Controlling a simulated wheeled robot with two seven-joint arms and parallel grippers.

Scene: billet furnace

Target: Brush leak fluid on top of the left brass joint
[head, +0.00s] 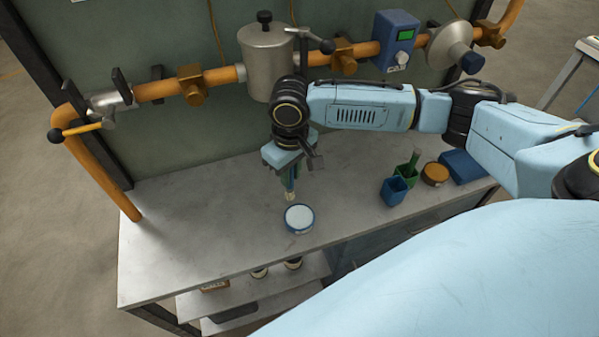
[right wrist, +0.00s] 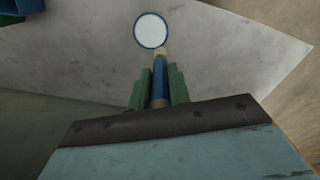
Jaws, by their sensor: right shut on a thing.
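My right gripper (head: 289,172) is shut on a brush (head: 290,193) and holds it tip down over the table. In the right wrist view the brush (right wrist: 159,78) has a blue handle and a tan tip between green fingers. A round blue-rimmed pot with pale contents (head: 299,217) stands just below the brush tip. Its white top also shows in the right wrist view (right wrist: 151,31). I cannot tell whether the tip touches it. The left brass joint (head: 193,85) sits on the copper pipe, left of the steel canister. My left gripper is not in view.
The grey table (head: 200,220) is clear at the left. Valve handles and a steel canister (head: 268,60) stick out along the pipe.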

